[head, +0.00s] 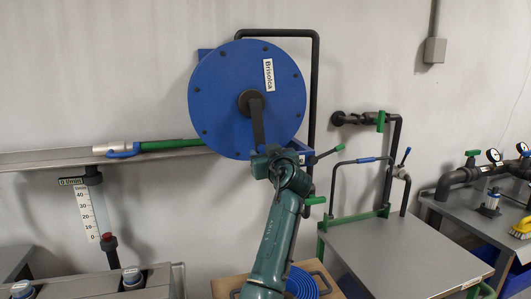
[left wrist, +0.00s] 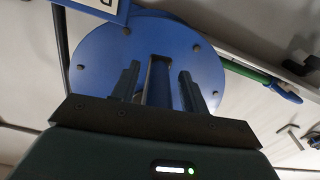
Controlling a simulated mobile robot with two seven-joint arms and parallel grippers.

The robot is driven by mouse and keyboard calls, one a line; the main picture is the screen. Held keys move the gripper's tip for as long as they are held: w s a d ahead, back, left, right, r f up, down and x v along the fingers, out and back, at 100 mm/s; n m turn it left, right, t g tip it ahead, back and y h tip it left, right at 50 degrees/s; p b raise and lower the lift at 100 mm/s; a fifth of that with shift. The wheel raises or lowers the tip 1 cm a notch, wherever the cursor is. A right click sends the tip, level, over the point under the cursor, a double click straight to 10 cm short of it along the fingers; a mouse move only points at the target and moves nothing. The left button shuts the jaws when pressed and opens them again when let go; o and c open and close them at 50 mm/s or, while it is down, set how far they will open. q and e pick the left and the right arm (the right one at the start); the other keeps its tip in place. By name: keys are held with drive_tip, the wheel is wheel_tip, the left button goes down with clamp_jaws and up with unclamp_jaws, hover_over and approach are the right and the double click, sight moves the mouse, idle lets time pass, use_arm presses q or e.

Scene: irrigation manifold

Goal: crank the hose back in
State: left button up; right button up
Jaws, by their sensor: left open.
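The hose reel (head: 220,95) is a big blue disc on the wall with a "Brisolca" label; it also fills much of the left wrist view (left wrist: 95,60). Its dark crank arm (head: 257,122) hangs down from the hub. My left gripper (head: 266,152) is at the crank's lower end, which it partly hides. In the left wrist view its two fingers (left wrist: 160,92) stand apart, with a dark crank part (left wrist: 160,75) between them; I cannot tell whether they touch it. Blue hose (head: 303,283) lies coiled below, partly behind my arm. My right gripper is out of view.
A black pipe frame (head: 316,60) stands behind the reel. A grey bench (head: 405,255) with pipes and valves is to the right. A shelf (head: 40,160) with a green tube (head: 172,145) is left.

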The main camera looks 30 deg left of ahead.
use_arm(q)
drive_tip(key=shift+c, duration=0.5)
clamp_jaws()
